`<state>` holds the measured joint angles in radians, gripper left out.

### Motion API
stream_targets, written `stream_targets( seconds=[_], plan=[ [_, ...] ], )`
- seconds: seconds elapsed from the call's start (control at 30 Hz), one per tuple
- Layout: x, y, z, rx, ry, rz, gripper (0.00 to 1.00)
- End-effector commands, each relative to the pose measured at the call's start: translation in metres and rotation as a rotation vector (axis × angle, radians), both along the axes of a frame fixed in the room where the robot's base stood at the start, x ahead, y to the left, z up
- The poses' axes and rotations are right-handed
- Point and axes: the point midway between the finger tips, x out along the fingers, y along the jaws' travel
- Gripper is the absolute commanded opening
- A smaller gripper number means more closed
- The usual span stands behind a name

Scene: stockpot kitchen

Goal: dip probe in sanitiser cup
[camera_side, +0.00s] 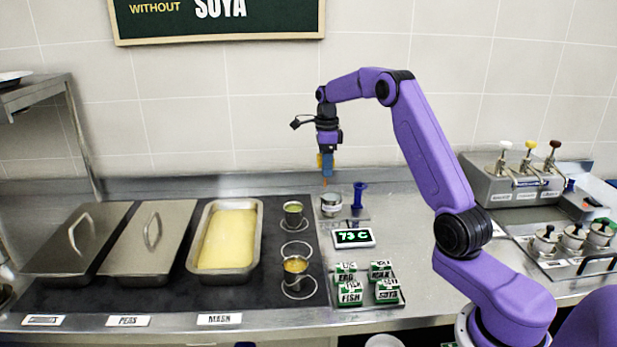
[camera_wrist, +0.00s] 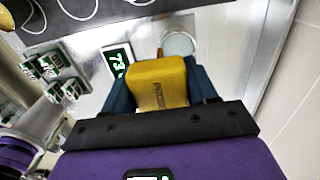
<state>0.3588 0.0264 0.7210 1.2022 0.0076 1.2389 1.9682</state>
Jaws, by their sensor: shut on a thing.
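My gripper (camera_side: 326,165) is shut on the probe, whose yellow block-shaped handle (camera_wrist: 158,84) sits between my blue fingers in the wrist view. In the side view only a sliver of yellow handle (camera_side: 319,160) and a thin orange tip below the fingers show. The sanitiser cup (camera_side: 331,204) is a small metal cup standing on the counter, almost straight below my gripper. The probe's tip appears to be above the cup's rim; the exact gap is hard to tell.
A blue stand (camera_side: 359,195) is right of the cup. A display reading 73 C (camera_side: 353,238) lies in front. Several green-and-white labelled blocks (camera_side: 350,294) sit nearer. Small pots of green (camera_side: 293,213) and orange (camera_side: 295,267) food and a mash tray (camera_side: 226,240) are left.

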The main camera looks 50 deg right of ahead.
Motion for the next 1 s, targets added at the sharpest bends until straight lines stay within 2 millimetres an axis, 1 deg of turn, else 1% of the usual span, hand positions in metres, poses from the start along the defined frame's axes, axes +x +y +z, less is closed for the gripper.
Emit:
stream_targets(
  seconds=[0.03, 0.1, 0.23, 0.47, 1.0],
  plan=[
    [0.0, -0.013, -0.001, -0.004, -0.006, -0.003, 0.13],
    [0.001, -0.025, -0.002, -0.009, -0.011, -0.002, 0.13],
    [0.001, -0.036, -0.003, -0.015, -0.016, -0.001, 0.13],
    [0.0, -0.037, -0.013, -0.014, -0.016, 0.0, 0.13],
    [0.0, -0.036, -0.059, -0.013, -0.015, 0.0, 0.13]
  ],
)
